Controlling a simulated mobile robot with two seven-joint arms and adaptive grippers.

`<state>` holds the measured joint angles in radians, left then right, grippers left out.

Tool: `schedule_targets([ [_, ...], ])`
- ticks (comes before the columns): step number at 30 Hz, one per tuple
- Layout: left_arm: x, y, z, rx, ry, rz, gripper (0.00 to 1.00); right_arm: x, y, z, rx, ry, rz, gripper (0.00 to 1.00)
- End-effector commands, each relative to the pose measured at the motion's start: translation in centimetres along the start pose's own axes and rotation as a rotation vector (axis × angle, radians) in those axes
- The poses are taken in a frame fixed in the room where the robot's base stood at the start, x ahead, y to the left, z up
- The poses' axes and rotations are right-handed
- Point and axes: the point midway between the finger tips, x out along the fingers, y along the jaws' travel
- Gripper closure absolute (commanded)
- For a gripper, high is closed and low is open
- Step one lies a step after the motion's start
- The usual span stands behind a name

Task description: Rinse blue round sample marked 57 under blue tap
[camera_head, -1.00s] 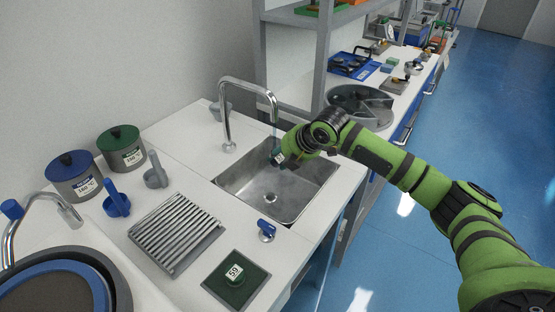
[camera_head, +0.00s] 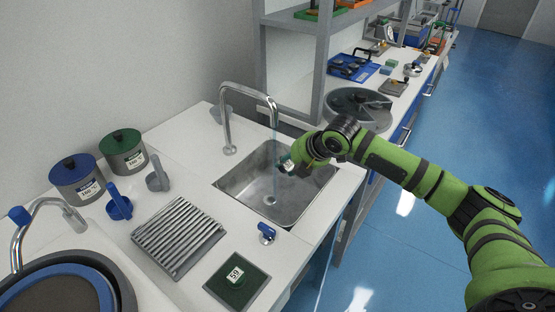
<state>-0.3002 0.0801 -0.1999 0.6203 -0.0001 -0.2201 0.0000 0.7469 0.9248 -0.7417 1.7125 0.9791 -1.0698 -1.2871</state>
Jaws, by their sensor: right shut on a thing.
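My right gripper (camera_head: 302,158) is shut on a small dark, greenish-looking sample (camera_head: 287,163) with a white label. It holds it above the sink (camera_head: 245,185), just right of the tap's stream. The number is too small to read, and I cannot confirm a blue colour. The chrome tap (camera_head: 228,115) arches over the sink, and a thin stream seems to fall from its spout. A blue lever (camera_head: 266,232) stands at the sink's front edge. Another tap with a blue knob (camera_head: 19,215) is at far left. My left gripper is not in view.
A green sample marked 59 (camera_head: 236,276) sits on a dark green square mat (camera_head: 254,283). A slatted metal rack (camera_head: 178,238), blue-lidded pot (camera_head: 76,180) and green-lidded pot (camera_head: 123,152) stand left of the sink. A round blue-rimmed basin (camera_head: 98,284) is at lower left.

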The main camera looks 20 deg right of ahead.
Motion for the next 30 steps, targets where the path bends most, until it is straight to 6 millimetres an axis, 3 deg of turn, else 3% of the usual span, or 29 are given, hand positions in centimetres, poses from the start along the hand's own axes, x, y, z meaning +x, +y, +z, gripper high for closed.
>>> schedule_targets([
  [24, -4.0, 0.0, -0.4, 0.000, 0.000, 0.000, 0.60, -5.2, -4.0, 1.5, 0.000, -0.002, 0.000, 1.00],
  [30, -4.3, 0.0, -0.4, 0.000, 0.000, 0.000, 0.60, -5.7, -4.5, 1.6, 0.000, 0.000, 0.001, 1.00],
])
